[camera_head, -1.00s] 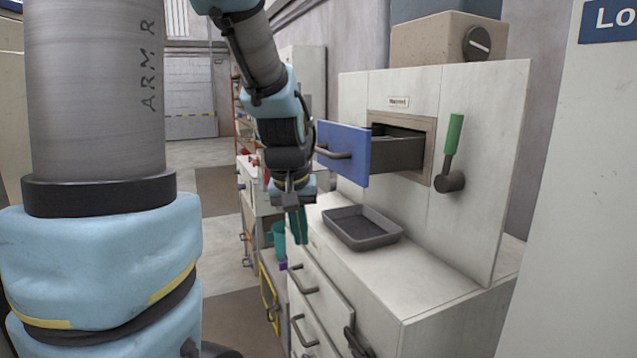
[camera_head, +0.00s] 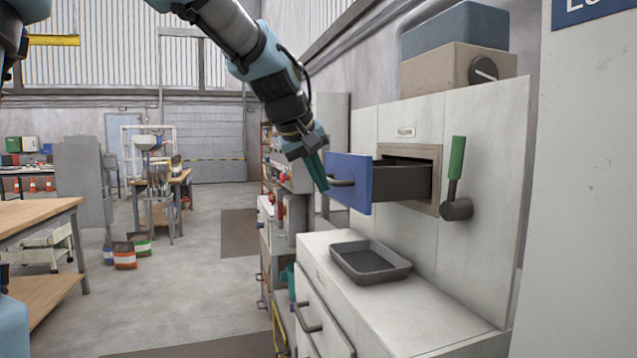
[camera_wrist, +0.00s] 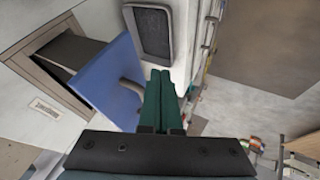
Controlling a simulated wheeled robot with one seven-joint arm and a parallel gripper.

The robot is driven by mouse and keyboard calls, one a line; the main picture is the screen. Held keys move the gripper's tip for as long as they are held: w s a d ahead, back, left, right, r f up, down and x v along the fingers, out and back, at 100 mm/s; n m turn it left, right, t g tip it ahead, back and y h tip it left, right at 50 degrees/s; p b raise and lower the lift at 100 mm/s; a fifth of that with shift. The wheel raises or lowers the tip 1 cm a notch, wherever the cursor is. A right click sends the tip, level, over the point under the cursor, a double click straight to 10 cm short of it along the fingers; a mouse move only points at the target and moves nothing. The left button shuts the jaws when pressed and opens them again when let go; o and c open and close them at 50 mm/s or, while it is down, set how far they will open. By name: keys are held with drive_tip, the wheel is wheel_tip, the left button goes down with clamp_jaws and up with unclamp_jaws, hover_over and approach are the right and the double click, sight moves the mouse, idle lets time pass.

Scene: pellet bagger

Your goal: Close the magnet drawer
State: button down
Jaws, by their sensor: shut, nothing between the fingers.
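The magnet drawer has a blue front (camera_head: 351,181) with a dark handle (camera_head: 341,183) and a dark box (camera_head: 403,182). It stands pulled out of its framed opening in the white cabinet. My gripper (camera_head: 321,180) is shut and empty, its green fingers pointing down beside the left edge of the blue front, close to the handle. In the wrist view the blue front (camera_wrist: 103,86) lies left of the shut green fingers (camera_wrist: 161,90), with the handle (camera_wrist: 131,86) between. I cannot tell whether the fingers touch the handle.
A dark tray (camera_head: 369,262) lies on the cabinet ledge below the drawer. A green-handled lever (camera_head: 456,170) is right of the opening. Shelves of items stand behind my gripper. Open floor (camera_head: 190,270) lies to the left, with a wooden table (camera_head: 35,215) beyond it.

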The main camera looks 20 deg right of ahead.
sight(373, 177)
drive_tip(key=w+d+f+p, duration=0.1)
drive_tip(key=d+f+p, duration=0.2)
drive_tip(key=d+f, duration=0.3)
drive_tip(key=shift+w+d, duration=0.4)
drive_tip(key=shift+d, duration=0.5)
drive_tip(key=shift+d, duration=0.15)
